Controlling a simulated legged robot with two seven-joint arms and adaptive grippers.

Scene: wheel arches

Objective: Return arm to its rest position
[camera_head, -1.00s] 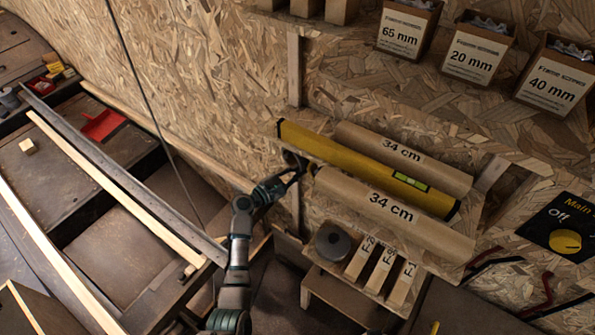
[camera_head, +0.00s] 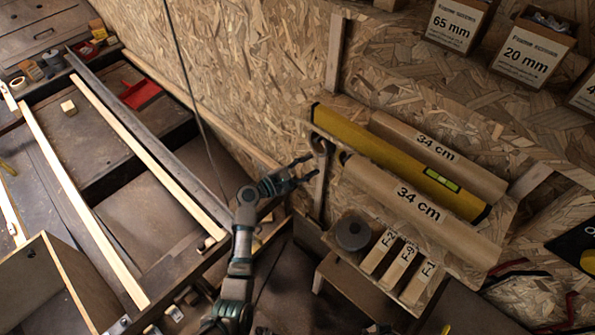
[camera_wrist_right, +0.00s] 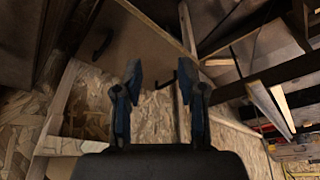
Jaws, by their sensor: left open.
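My left arm (camera_head: 240,262) reaches up from the bottom of the head view. Its gripper (camera_head: 306,170) is open, and I see nothing between its fingers. It is beside a dark wrench-like tool (camera_head: 321,165) hanging at the left end of the tube shelf; I cannot tell whether they touch. In the right wrist view, my right gripper (camera_wrist_right: 163,70) has its two blue-grey fingers apart with nothing between them. The right arm does not show in the head view.
A yellow level (camera_head: 400,165) lies between two cardboard tubes (camera_head: 425,208) on the wall shelf. Below are a dark round object (camera_head: 353,233) and labelled wooden blocks (camera_head: 398,266). A bench frame with wooden strips (camera_head: 80,205) stands left. An open wooden box (camera_head: 55,290) is bottom left.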

